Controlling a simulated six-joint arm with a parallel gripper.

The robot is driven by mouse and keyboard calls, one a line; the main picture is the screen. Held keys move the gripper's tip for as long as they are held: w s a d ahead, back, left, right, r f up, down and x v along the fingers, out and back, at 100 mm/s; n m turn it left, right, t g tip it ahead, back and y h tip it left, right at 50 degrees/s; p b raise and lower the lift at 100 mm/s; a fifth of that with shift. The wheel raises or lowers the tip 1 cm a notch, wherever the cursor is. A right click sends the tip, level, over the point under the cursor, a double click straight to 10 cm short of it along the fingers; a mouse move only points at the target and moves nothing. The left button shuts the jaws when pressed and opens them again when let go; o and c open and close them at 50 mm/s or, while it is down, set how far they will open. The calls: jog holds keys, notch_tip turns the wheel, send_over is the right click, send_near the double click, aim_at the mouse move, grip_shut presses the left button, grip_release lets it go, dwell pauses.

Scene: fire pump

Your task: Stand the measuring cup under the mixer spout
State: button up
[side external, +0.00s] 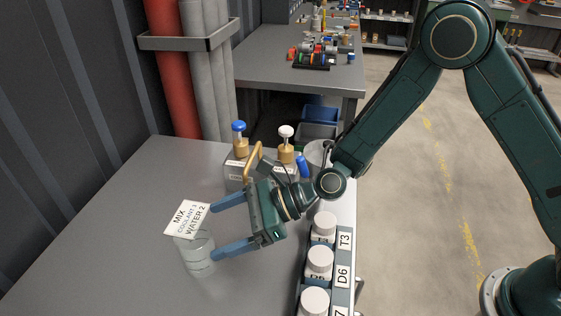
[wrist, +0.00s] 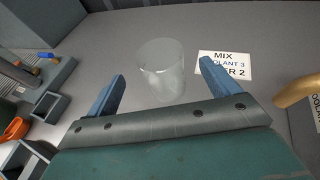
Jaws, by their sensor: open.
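The measuring cup (side external: 198,262) is a clear, empty-looking cylinder standing upright on the grey bench; in the wrist view the cup (wrist: 161,72) shows between and just beyond the fingertips. My gripper (side external: 213,232) is open, its blue fingers pointing toward the cup; it also shows in the wrist view (wrist: 162,70). Nothing is held. The mixer (side external: 233,174) is a grey block with a blue-topped and a white-topped valve, behind my gripper. Its curved brass spout (side external: 253,160) also shows at the right of the wrist view (wrist: 297,92). The spot under the spout is hidden by my gripper.
A white card (side external: 186,217) reading MIX, COOLANT 3, WATER 2 lies beside the cup. A rack of white-capped bottles (side external: 319,262), labelled T3 and D6 among others, lines the bench's right edge. Red and grey pipes (side external: 180,70) stand behind. The bench (side external: 95,240) left of the cup is clear.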

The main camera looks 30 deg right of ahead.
aim_at(177, 243)
jog(key=shift+w+a+f, duration=0.1)
jog(key=shift+a, duration=0.2)
jog(key=shift+x, duration=2.95)
jog(key=c, duration=1.1)
jog(key=shift+c, duration=0.2)
notch_tip(177, 243, up, 20)
